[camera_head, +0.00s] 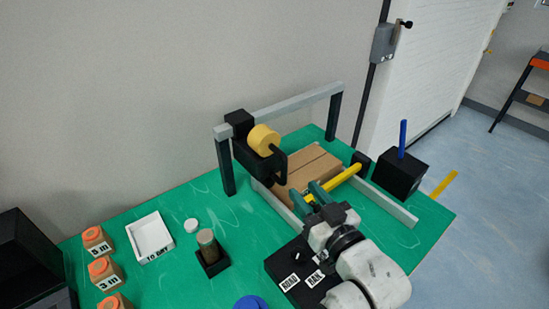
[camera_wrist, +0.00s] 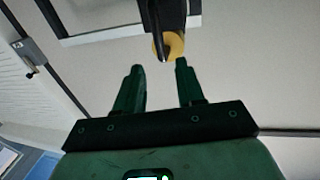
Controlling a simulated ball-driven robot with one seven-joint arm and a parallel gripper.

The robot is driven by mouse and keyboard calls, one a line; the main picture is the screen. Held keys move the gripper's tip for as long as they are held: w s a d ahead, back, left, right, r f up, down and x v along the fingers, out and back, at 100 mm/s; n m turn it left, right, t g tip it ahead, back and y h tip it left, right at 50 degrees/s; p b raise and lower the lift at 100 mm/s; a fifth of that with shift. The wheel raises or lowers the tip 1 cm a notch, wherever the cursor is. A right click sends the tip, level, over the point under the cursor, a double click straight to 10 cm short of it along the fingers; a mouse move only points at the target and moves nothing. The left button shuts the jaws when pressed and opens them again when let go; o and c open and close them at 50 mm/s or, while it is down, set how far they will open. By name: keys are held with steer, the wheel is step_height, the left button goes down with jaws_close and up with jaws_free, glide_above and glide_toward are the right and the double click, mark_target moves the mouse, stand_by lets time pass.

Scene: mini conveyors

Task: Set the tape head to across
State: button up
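The tape head (camera_head: 250,158) is a black block with a yellow tape roll (camera_head: 263,138) and a black arm, on a grey overhead bar (camera_head: 290,108). A brown cardboard box (camera_head: 308,165) with a seam lies below and beside it. My gripper (camera_head: 303,188), with green fingers, is in front of the tape head, over the near edge of the box. The fingers are apart with nothing between them. In the wrist view the roll (camera_wrist: 174,45) and the black arm (camera_wrist: 160,20) show beyond the fingertips (camera_wrist: 159,66), apart from them.
A yellow bar (camera_head: 345,180) lies just right of my gripper. A labelled black panel (camera_head: 287,262) is under my arm. A black box with a blue rod (camera_head: 402,140) stands right. Left are a white tray (camera_head: 150,238), orange-topped blocks (camera_head: 98,240) and a cylinder in a black holder (camera_head: 210,250).

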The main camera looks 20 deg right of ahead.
mark_target(286, 168)
steer(key=w, duration=0.3)
steer(key=w+p, duration=0.1)
steer(key=w, duration=0.2)
steer(key=w+a, duration=0.1)
steer(key=w, duration=0.3)
steer(key=shift+a, duration=0.1)
steer(key=shift+c, duration=0.5)
jaws_close()
